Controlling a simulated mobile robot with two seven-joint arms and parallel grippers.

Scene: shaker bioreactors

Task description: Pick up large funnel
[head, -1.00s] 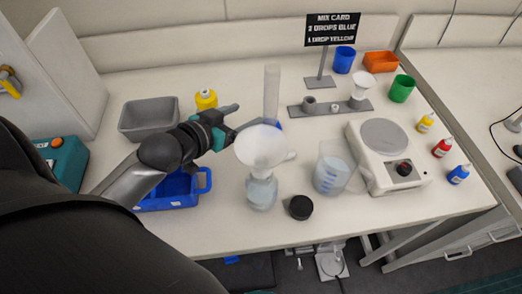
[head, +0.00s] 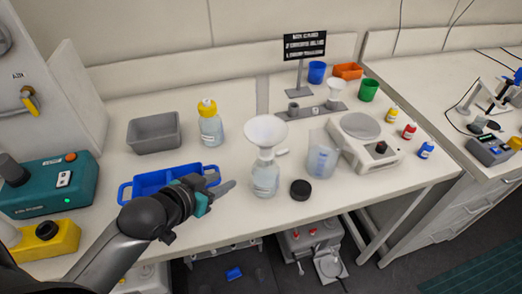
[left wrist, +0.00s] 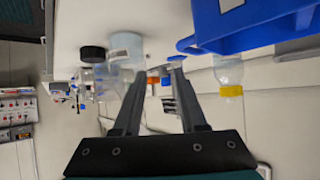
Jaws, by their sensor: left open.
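The large white funnel (head: 266,130) stands upright with its stem in the mouth of a clear bottle (head: 265,181). My left gripper (head: 224,190) is open and empty, in front of the blue tray's right end. It is left of the bottle and lower than the funnel's cone, apart from both. In the left wrist view its two fingers (left wrist: 158,72) are spread with nothing between them close by. I cannot make out the funnel for certain in that view. My right gripper is not in view.
The blue tray (head: 127,193) lies left of the bottle. A black cap (head: 300,190) and a beaker (head: 321,160) stand at its right. A yellow-capped bottle (head: 210,124) and grey bin (head: 154,133) stand behind. A smaller funnel (head: 336,88) sits in a rack near a white stirrer (head: 364,148).

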